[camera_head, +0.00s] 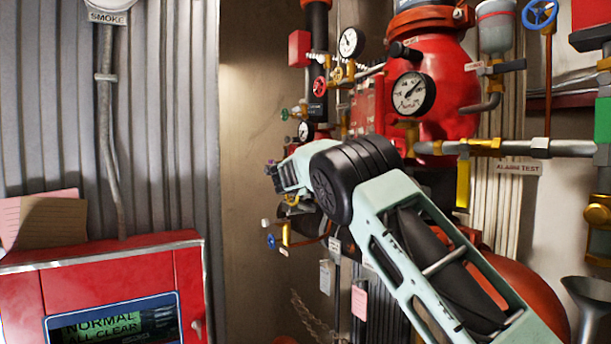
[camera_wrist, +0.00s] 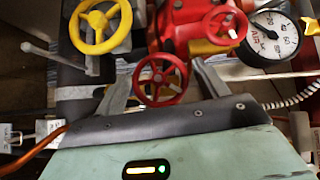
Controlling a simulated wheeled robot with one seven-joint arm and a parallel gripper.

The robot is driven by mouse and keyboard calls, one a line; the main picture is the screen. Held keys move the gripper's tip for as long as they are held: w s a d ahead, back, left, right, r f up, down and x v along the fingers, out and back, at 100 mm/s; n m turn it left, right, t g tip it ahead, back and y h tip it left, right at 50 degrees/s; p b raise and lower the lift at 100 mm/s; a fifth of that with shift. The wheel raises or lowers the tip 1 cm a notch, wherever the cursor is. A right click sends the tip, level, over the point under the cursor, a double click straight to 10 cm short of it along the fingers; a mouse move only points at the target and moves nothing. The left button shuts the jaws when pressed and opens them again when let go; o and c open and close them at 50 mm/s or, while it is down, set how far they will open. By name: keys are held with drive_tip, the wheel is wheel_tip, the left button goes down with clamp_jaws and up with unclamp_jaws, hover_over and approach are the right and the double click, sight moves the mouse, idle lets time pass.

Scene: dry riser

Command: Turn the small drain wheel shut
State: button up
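A small red handwheel (camera_wrist: 148,91) with spokes sits between the two fingers of my gripper (camera_wrist: 162,68) in the wrist view. The fingers are spread, one on each side of the wheel, and do not look closed on it. I cannot tell whether either finger touches the rim. No readable label marks this wheel as the drain wheel. In the head view my gripper is mostly hidden by my own arm, near the pipework left of the large red valve body (camera_head: 445,85).
A second red wheel (camera_wrist: 224,26), a yellow wheel (camera_wrist: 78,31) and an air gauge (camera_wrist: 272,36) crowd close around my gripper. In the head view a blue wheel (camera_head: 271,241) sits low on the pipework. A red alarm panel (camera_head: 100,262) stands at left.

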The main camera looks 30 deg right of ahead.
drive_tip(key=c, duration=0.8)
drive_tip(key=shift+o, duration=0.2)
drive_tip(key=shift+f+b, duration=0.15)
drive_tip(key=shift+b, duration=0.25)
drive_tip(key=shift+f+b, duration=0.2)
drive_tip(key=shift+b, duration=0.85)
drive_tip(key=b, duration=0.2)
drive_tip(key=m+t+h+b, duration=0.1)
drive_tip(key=b, duration=0.1)
drive_tip(key=shift+f+m+b, duration=0.2)
drive_tip(key=shift+m+b, duration=0.1)
drive_tip(key=shift+b, duration=0.05)
drive_tip(key=m+t+h+b, duration=0.1)
drive_tip(key=m+h+b, duration=0.1)
drive_tip(key=b, duration=0.3)
drive_tip(key=shift+r+b, duration=0.1)
drive_tip(key=shift+b, duration=0.3)
drive_tip(key=shift+r+m+h+b, duration=0.1)
drive_tip(key=shift+m+h+b, duration=0.2)
drive_tip(key=shift+m+b, duration=0.4)
drive_tip(key=shift+r, duration=0.15)
